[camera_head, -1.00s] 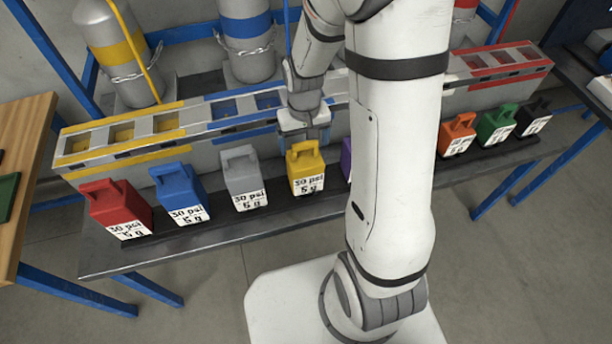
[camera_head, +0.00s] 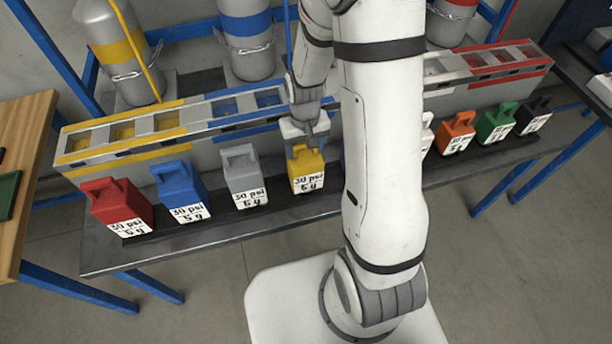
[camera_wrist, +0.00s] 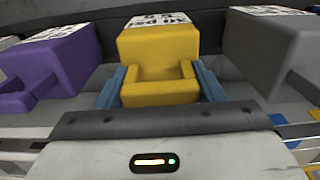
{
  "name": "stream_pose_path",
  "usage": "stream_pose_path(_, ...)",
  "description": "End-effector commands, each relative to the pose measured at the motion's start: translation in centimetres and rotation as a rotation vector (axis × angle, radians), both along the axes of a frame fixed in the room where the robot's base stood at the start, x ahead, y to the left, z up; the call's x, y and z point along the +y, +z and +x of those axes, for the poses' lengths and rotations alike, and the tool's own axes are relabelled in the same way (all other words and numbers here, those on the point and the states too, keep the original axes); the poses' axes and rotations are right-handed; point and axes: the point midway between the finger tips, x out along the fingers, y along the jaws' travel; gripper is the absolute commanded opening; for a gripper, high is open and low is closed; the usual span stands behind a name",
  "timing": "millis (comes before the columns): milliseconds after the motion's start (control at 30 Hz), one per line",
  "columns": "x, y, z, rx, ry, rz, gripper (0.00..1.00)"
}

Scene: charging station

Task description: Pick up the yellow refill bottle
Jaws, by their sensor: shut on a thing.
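The yellow refill bottle (camera_head: 308,170) stands upright in the row on the dark bench, between the grey bottle and a purple one mostly hidden by my arm. Its white label reads 30 psi, 5 g. My gripper (camera_head: 304,146) is above it, at its handle. In the wrist view the yellow bottle (camera_wrist: 159,60) is centred, and the blue fingers of my gripper (camera_wrist: 160,88) are shut on its handle, one on each side. The bottle appears to rest on the bench.
A grey bottle (camera_head: 243,175) and a purple bottle (camera_wrist: 48,68) stand close on either side. Blue (camera_head: 179,190) and red (camera_head: 116,204) bottles are further left; orange (camera_head: 456,133), green (camera_head: 496,122) and black ones are right. A slotted rack (camera_head: 190,122) runs behind.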

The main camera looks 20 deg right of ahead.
Motion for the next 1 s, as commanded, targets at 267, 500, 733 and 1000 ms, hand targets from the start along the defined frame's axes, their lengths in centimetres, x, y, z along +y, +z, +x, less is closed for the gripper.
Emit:
stream_pose_path(267,-0.02,0.02,0.01,0.000,-0.001,0.000,0.28)
stream_pose_path(500,-0.04,0.02,0.01,0.000,-0.001,0.000,0.09)
stream_pose_path(733,-0.06,0.13,0.09,-0.003,-0.001,0.000,0.00)
stream_pose_path(1000,-0.07,0.36,0.12,-0.004,-0.002,0.000,0.00)
